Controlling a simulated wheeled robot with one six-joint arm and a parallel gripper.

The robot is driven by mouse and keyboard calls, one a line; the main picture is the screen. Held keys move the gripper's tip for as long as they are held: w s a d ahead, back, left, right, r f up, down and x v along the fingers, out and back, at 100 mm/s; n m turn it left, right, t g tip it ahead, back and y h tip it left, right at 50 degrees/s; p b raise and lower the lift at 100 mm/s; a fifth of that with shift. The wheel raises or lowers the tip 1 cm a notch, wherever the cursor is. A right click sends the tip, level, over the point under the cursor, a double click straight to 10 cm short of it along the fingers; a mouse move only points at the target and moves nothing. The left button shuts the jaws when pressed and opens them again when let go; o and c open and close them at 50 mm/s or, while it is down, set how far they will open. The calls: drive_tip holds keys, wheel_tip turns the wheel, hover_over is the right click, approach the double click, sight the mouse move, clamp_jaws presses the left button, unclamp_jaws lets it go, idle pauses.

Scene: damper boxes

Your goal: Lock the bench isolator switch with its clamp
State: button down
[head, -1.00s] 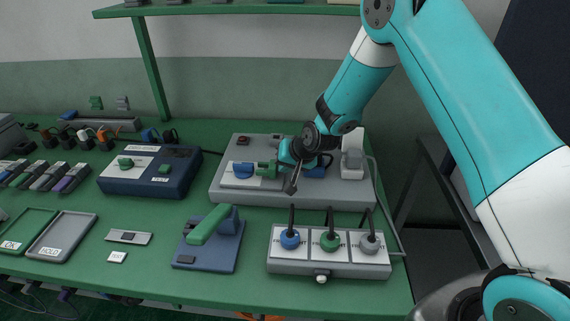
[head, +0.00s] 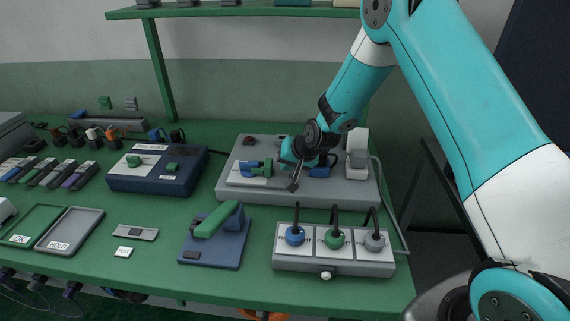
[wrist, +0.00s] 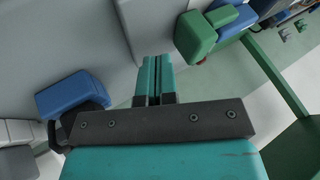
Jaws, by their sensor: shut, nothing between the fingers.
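A wide grey bench unit (head: 300,198) lies at the back right of the green bench. On its left, a white plate carries a blue part (head: 248,168) with a green part (head: 266,167) beside it. I cannot tell which is the isolator switch and which its clamp. A second blue block (head: 319,172) sits to the right. My gripper (head: 294,184) is over the unit between these parts. In the wrist view its teal fingers (wrist: 154,78) are shut and empty, with the green part (wrist: 195,36) to the upper right and the blue block (wrist: 72,94) to the left, both apart from the fingers.
A white upright block (head: 357,158) stands on the unit's right, with a grey cable. A navy box (head: 150,180) and trays (head: 74,230) lie left. A shelf hangs above.

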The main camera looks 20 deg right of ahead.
drive_tip(key=d+f+b+v, duration=0.1)
drive_tip(key=b+v, duration=0.1)
drive_tip(key=v, duration=0.9)
drive_tip(key=s+a+r+n+g+y, duration=0.1)
drive_tip(key=s+a+r+n+g, duration=0.15)
drive_tip(key=s+a+r, duration=0.35)
drive_tip(key=s+a+r+n+g+y, duration=0.1)
drive_tip(key=s+a+r+n, duration=0.25)
drive_tip(key=s, duration=0.55)
drive_tip(key=s+a+r+n+g, duration=0.1)
drive_tip(key=s+r+n, duration=0.1)
drive_tip(key=s, duration=0.5)
drive_tip(key=s+a+r+n+g+h, duration=0.1)
drive_tip(key=s+r+n+g, duration=0.1)
drive_tip(key=s, duration=0.6)
drive_tip(key=shift+s+a+n, duration=0.25)
drive_tip(key=shift+a+n, duration=0.05)
drive_tip(key=shift+n, duration=0.2)
drive_tip(key=shift+w, duration=0.1)
